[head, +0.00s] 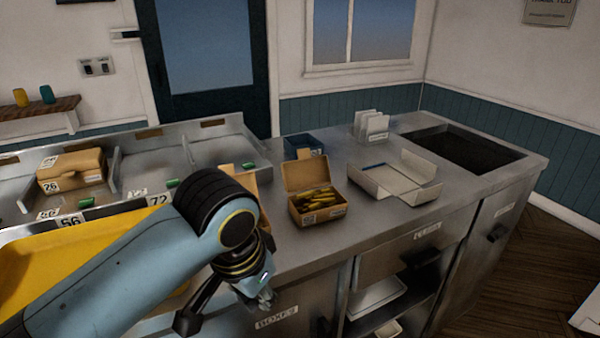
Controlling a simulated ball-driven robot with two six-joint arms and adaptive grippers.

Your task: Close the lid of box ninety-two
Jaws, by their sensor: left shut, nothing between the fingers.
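A brown cardboard box (320,213) stands on the steel counter with its lid (305,173) raised at the back. Another piece of brown cardboard (252,178) shows behind my left arm and is mostly hidden. My left gripper (264,298) is shut and empty, low at the counter's front edge, left of and nearer than the fries box. My right gripper is not in view.
A white open tray (397,182) lies right of the fries box, with a dark blue container (304,145) behind. A yellow tray (60,255) is front left. A sink (470,148) is far right.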

